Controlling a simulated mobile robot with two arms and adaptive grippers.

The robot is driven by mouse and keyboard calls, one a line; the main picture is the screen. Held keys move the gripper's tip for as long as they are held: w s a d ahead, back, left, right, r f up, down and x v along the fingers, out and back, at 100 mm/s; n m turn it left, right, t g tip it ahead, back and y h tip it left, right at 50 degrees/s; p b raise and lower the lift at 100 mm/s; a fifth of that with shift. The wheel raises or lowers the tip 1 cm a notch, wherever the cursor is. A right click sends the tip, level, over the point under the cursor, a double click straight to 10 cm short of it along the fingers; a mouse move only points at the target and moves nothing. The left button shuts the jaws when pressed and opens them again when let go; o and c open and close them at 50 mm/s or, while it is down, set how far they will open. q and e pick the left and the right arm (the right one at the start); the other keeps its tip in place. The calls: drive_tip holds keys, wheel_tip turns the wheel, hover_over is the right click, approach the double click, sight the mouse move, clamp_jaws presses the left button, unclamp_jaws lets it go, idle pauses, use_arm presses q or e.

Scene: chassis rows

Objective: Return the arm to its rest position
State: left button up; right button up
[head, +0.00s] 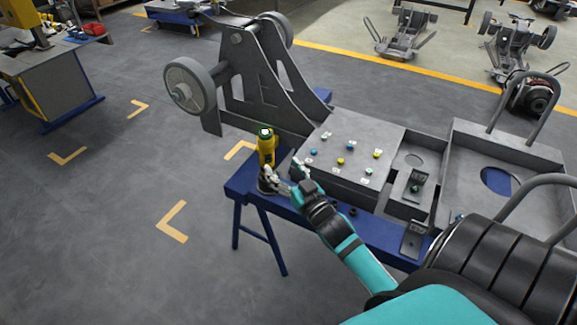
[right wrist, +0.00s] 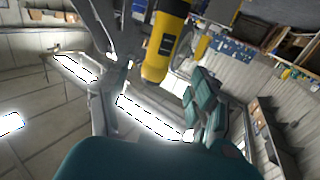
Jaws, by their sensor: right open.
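My right gripper (head: 284,171) is open at the left end of the blue workbench (head: 240,182). A yellow and black power tool (head: 266,147) stands upright at that end, just beyond the fingertips. In the right wrist view the yellow tool (right wrist: 168,42) shows between and beyond the spread fingers (right wrist: 158,85). I cannot tell whether a finger touches it. My right arm reaches in from the lower right of the head view. My left gripper is not in view.
A grey chassis (head: 415,135) with wheels lies along the workbench, its panel (head: 335,138) dotted with small coloured parts. Brackets (head: 415,185) stand near my forearm. The floor (head: 110,220) at left is clear. A grey cabinet (head: 55,85) stands at upper left.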

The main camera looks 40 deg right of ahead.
drive_tip(key=s+a+f+n+g+y, duration=0.1)
drive_tip(key=s+a+f+g, duration=0.2)
drive_tip(key=s+a+g, duration=0.35)
drive_tip(key=s+a+f+n+g+y, duration=0.1)
drive_tip(key=s+a+f+g, duration=0.25)
drive_tip(key=s, duration=0.65)
drive_tip(key=s+a+f+n+g+y, duration=0.1)
drive_tip(key=s+a+f+g, duration=0.25)
drive_tip(key=s+a, duration=0.35)
wheel_tip(320, 180, down, 21)
drive_tip(key=s+d+g+p, duration=0.1)
drive_tip(key=s+g+p, duration=0.1)
drive_tip(key=p, duration=0.1)
drive_tip(key=s+d+f+g+p, duration=0.1)
drive_tip(key=s+d+f+p, duration=0.1)
drive_tip(key=s+f, duration=1.3)
drive_tip(key=shift+s+d+n+p, duration=0.4)
drive_tip(key=shift+s+d, duration=0.2)
drive_tip(key=shift+s, duration=0.55)
drive_tip(key=shift+f, duration=0.1)
